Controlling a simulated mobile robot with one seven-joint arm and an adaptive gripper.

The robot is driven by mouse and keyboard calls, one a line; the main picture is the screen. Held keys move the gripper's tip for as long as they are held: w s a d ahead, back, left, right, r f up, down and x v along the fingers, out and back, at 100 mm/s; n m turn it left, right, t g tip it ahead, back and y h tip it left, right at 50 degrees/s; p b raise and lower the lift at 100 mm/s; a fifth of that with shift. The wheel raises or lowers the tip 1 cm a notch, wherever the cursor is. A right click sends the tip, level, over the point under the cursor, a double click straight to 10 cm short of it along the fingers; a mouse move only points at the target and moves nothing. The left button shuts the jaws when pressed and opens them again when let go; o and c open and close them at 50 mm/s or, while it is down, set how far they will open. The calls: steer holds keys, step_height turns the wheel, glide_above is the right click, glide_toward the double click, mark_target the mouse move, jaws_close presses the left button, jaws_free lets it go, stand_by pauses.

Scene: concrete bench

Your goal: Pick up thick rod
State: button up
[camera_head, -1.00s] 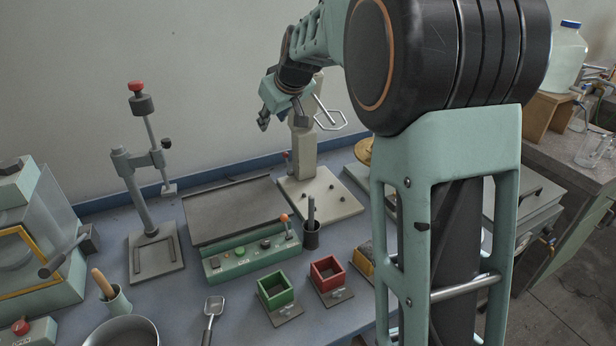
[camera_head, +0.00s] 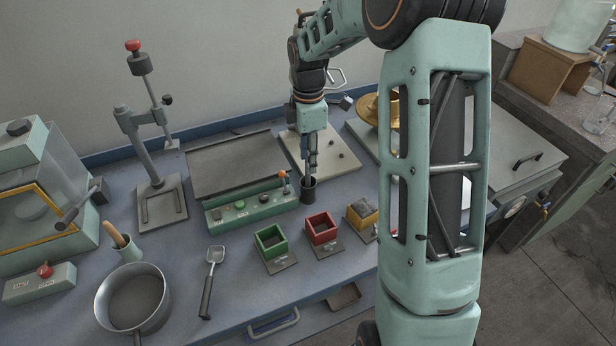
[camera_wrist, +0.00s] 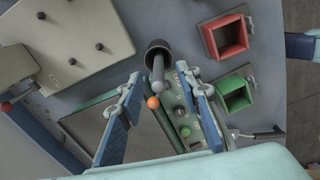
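The thick rod (camera_wrist: 158,74) is a grey rod with a rounded end, standing in a dark round cup (camera_wrist: 156,50). In the head view the cup (camera_head: 308,190) stands at the right end of the green control box, and the rod is largely hidden by my gripper. My gripper (camera_head: 311,165) points down just above the cup. In the wrist view my gripper (camera_wrist: 162,84) is open, its two blue-padded fingers apart with the rod's end showing between them. I cannot tell whether either finger touches the rod.
The control box (camera_head: 250,208) carries an orange-knobbed lever (camera_head: 285,178) close to the cup. A green square bin (camera_head: 270,241) and a red one (camera_head: 321,229) stand in front. A grey stand base (camera_head: 335,165) lies behind. A scoop (camera_head: 212,275) and pan (camera_head: 133,300) lie front left.

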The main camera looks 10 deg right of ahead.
mark_target(308, 178)
step_height(308, 178, down, 6)
steer(key=shift+w+r, duration=0.1)
steer(key=shift+r, duration=0.05)
stand_by(0.3)
jaws_close()
